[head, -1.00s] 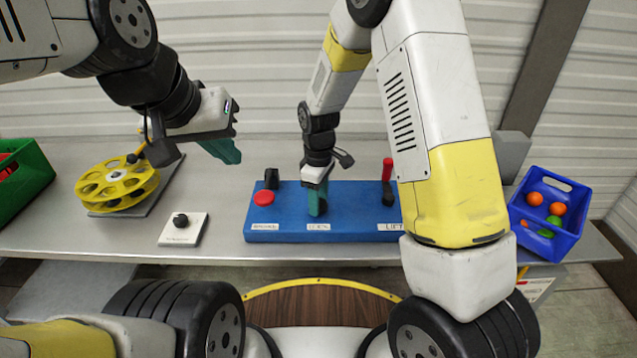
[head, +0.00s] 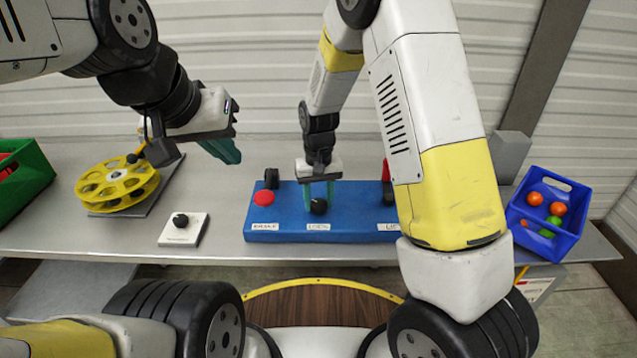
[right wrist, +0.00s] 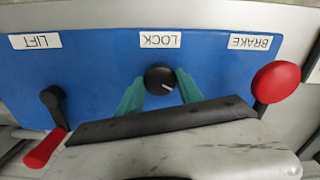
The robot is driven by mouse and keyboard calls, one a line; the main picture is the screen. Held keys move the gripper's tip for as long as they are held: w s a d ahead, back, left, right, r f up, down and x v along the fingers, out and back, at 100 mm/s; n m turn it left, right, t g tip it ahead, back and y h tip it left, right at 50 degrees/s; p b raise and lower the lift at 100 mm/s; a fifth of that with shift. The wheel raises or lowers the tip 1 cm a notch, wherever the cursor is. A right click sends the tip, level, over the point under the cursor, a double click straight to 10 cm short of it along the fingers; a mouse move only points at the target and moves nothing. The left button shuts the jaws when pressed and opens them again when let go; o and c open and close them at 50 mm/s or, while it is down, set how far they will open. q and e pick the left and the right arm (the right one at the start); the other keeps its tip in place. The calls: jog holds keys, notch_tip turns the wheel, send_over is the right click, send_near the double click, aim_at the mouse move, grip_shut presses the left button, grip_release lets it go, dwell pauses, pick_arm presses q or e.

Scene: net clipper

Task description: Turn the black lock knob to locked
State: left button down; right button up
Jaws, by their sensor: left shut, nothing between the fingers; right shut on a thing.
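The black lock knob (head: 319,206) sits on the blue panel (head: 352,222) behind the LOCK label (head: 318,227). In the right wrist view the knob (right wrist: 159,79) shows a short white mark pointing to the lower right. My right gripper (head: 320,195) is shut on the knob, with one teal finger at each side of it; the fingers also show in the right wrist view (right wrist: 159,88). My left gripper (head: 226,151) is shut and empty, above the table to the left of the panel.
A yellow reel (head: 117,184), a white plate with a small black knob (head: 180,220) and a blue ball bin (head: 546,241) stand on the table.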

aim_at(319, 202)
jog(key=m, duration=0.6)
jog(key=shift+r, duration=0.1)
jog(key=m, duration=0.5)
jog(key=shift+m, duration=0.4)
jog(key=o, duration=1.4)
notch_tip(319, 202, up, 8)
jog(key=shift+f, duration=0.15)
